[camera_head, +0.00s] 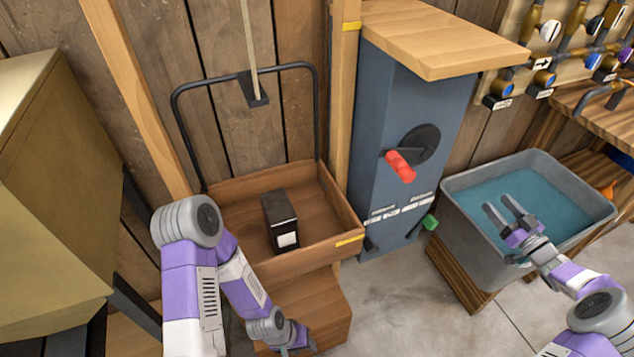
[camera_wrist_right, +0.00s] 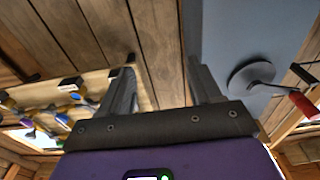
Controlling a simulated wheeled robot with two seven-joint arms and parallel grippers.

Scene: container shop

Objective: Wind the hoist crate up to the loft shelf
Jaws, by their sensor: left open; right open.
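The hoist crate (camera_head: 245,265) is an open wooden tray hung from a black bail and a rope (camera_head: 250,45). It sits low on a wooden block (camera_head: 315,305), with a dark box (camera_head: 280,220) inside. The blue-grey winch cabinet (camera_head: 370,130) stands to its right, with a crank on a black disc and a red handle (camera_head: 400,166). The red handle also shows in the right wrist view (camera_wrist_right: 303,105). My right gripper (camera_head: 507,212) is open and empty, right of the crank and over the water tub. My left gripper (camera_head: 300,345) is low in front of the crate, open, its fingers partly out of view.
A grey tub of water (camera_head: 465,240) stands on a wooden stand at the right. Wooden posts (camera_head: 342,90) flank the crate. A green knob (camera_head: 430,222) sits low on the cabinet's side. Valves and pipes (camera_head: 560,60) are at the upper right. A large yellowish box (camera_head: 50,200) fills the left.

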